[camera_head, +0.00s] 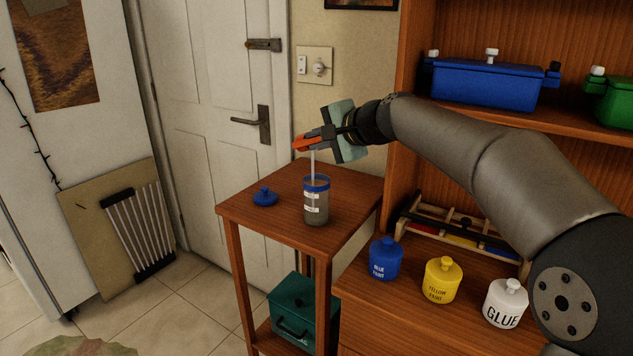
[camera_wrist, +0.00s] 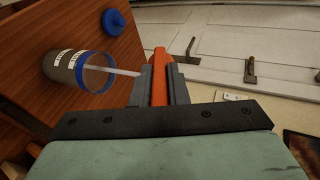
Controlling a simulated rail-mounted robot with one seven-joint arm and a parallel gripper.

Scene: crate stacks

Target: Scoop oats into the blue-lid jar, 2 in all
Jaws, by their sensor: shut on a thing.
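The jar (camera_head: 316,208) stands upright and uncovered on the small wooden table; it is clear with a blue rim, white labels and greyish contents. The wrist view shows it at the left (camera_wrist: 66,66). Its blue lid (camera_head: 265,197) lies on the table to its left, and is at the top of the wrist view (camera_wrist: 114,22). My gripper (camera_head: 312,139) is above the jar, shut on an orange thing (camera_wrist: 159,76). A thin pale rod or stream (camera_head: 312,166) runs from beside the fingers into the jar's mouth; I cannot tell which. No separate oats container is identifiable.
The small wooden table (camera_head: 245,215) has free room around the jar. A blue paint pot (camera_head: 386,259), yellow pot (camera_head: 443,281) and white glue pot (camera_head: 506,304) stand on the lower right counter. A door (camera_head: 225,120) is behind; a teal box (camera_head: 297,312) sits below.

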